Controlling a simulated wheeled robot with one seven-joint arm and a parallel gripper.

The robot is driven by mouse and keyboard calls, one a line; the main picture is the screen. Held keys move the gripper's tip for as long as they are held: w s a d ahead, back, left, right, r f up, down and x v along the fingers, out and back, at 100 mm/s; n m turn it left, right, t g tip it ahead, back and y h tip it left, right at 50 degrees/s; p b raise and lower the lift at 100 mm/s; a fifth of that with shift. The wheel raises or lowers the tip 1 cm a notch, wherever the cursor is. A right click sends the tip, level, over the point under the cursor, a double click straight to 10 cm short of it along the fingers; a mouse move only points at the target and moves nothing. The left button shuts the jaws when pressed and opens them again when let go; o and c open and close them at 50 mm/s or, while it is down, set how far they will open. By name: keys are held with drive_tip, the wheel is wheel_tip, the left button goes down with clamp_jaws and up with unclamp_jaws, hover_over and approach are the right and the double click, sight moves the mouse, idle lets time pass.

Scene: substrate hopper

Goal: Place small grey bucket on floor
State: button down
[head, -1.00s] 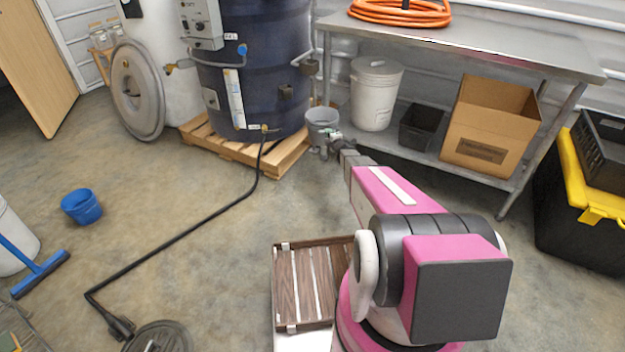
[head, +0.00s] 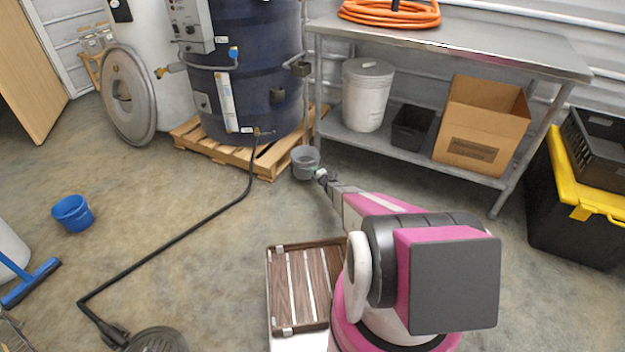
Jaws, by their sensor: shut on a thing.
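The fingertips are small and partly hidden against the bucket.
A wooden pallet (head: 262,164) under a dark blue tank (head: 248,75) is close left of the bucket. The steel table (head: 470,45) stands right, with a white bucket (head: 367,97) and cardboard box (head: 480,125) on its shelf. A black hose (head: 190,232) crosses the floor. Open floor lies nearer.

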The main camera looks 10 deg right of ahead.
drive_tip(key=shift+f, duration=2.95)
drive_tip(key=c, duration=1.1)
unclamp_jaws()
drive_tip(key=shift+c, duration=0.2)
